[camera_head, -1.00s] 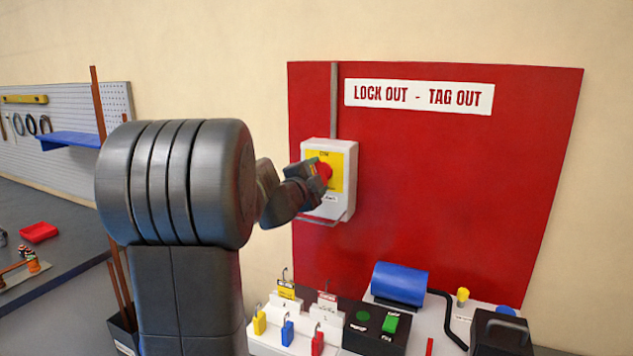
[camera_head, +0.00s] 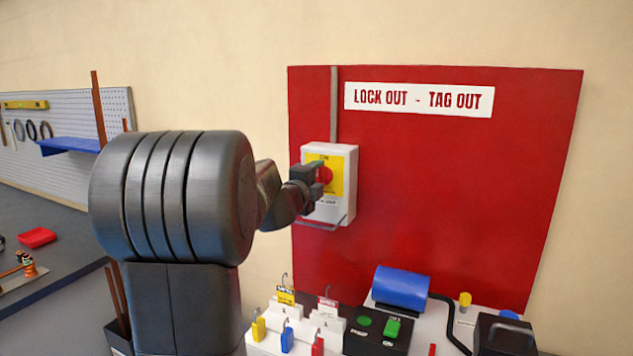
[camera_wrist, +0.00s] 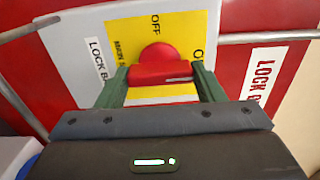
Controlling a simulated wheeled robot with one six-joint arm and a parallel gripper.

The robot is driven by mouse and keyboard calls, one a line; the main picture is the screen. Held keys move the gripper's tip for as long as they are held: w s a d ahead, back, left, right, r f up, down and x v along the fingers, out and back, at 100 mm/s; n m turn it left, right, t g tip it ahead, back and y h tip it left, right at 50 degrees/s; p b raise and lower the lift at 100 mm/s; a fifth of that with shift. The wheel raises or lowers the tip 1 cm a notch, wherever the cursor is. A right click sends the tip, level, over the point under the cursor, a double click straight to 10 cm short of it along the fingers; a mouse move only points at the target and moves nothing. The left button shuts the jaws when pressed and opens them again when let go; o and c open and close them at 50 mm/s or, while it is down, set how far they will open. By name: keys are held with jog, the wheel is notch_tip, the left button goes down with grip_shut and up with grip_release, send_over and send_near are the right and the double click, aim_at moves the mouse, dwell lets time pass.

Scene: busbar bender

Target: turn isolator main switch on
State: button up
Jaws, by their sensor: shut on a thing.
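The isolator switch (camera_head: 341,213) is a white box with a yellow plate and a red rotary knob (camera_head: 325,175), mounted on a red board. The knob also shows in the wrist view (camera_wrist: 158,52), with its red grip bar lying between my two fingers. My gripper (camera_wrist: 162,80) is shut on the knob, one finger on each side. In the head view my gripper (camera_head: 313,181) reaches the box from the left and covers part of the plate. "ON" stands at the top of the plate in the head view; "OFF" shows beyond the knob in the wrist view.
A bent metal rod (camera_head: 322,228) runs under the box, and a grey conduit (camera_head: 334,105) rises above it. Below are padlocks on a white stand (camera_head: 290,335), a black box with green buttons (camera_head: 375,333) and a blue cylinder (camera_head: 401,288). The red board (camera_head: 450,180) is clear to the right.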

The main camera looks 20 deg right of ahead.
jog(key=o, duration=1)
jog(key=b+v, duration=0.1)
jog(key=v, duration=1.3)
jog(key=shift+w, duration=0.1)
jog(key=shift+d, duration=0.15)
jog(key=p+x, duration=0.1)
jog(key=x, duration=1.2)
jog(key=shift+w+d, duration=0.25)
jog(key=shift+s+a, duration=0.1)
